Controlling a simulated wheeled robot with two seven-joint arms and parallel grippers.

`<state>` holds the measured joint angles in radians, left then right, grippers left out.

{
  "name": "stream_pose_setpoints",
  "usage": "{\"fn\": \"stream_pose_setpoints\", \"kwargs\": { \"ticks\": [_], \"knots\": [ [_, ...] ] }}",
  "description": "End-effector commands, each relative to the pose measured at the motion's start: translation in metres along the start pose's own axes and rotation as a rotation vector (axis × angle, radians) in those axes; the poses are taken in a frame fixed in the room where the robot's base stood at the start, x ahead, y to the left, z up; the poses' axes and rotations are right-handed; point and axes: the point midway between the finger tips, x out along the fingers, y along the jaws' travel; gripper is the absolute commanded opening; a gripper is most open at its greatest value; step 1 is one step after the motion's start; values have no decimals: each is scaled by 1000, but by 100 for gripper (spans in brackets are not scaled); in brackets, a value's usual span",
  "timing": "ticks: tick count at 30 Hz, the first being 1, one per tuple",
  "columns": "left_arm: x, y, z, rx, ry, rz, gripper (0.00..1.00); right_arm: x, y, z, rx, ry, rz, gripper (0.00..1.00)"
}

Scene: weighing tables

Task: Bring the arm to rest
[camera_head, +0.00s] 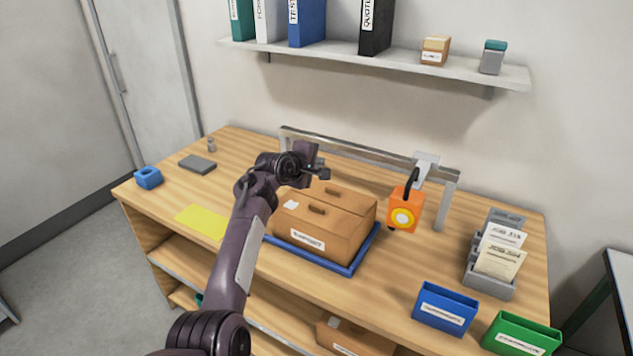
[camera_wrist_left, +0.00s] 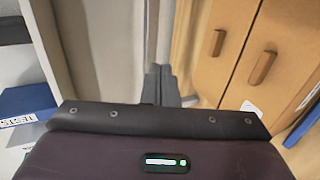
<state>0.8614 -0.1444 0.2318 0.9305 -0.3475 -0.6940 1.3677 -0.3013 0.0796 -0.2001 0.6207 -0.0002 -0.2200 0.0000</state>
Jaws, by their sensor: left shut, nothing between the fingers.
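My left arm comes in from the lower left of the head view and reaches over the wooden table. Its gripper (camera_head: 322,174) is shut and empty, in the air above the back left part of a brown box (camera_head: 340,215) with two handles. The box sits on a blue tray (camera_head: 345,268). In the left wrist view the shut fingers (camera_wrist_left: 167,83) point away, with the box (camera_wrist_left: 225,45) and its handles to the right. My right gripper is not in view.
An orange unit (camera_head: 404,209) hangs from a grey rail (camera_head: 350,148) right of the box. Blue (camera_head: 445,309) and green (camera_head: 522,335) bins and a card rack (camera_head: 490,285) stand at the right. A yellow sheet (camera_head: 202,221), a grey slab (camera_head: 198,164) and a blue block (camera_head: 148,177) lie left. A shelf (camera_head: 400,68) hangs behind.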

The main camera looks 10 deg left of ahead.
Motion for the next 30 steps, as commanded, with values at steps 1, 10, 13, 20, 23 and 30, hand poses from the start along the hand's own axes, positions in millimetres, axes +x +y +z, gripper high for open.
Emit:
{"fn": "stream_pose_setpoints", "kwargs": {
  "ticks": [1,10,13,20,23,30],
  "knots": [
    [-3,7,0,1,1,5,0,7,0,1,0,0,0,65],
    [-16,28,-3,9,6,-10,0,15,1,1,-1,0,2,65],
    [-23,0,-12,63,33,-57,0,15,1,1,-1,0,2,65],
    [-79,-139,-30,392,93,-307,0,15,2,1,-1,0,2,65],
    [-117,-194,-22,557,72,-428,0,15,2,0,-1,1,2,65],
    [-223,-291,27,926,-96,-661,0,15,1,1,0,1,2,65]
  ]
}}
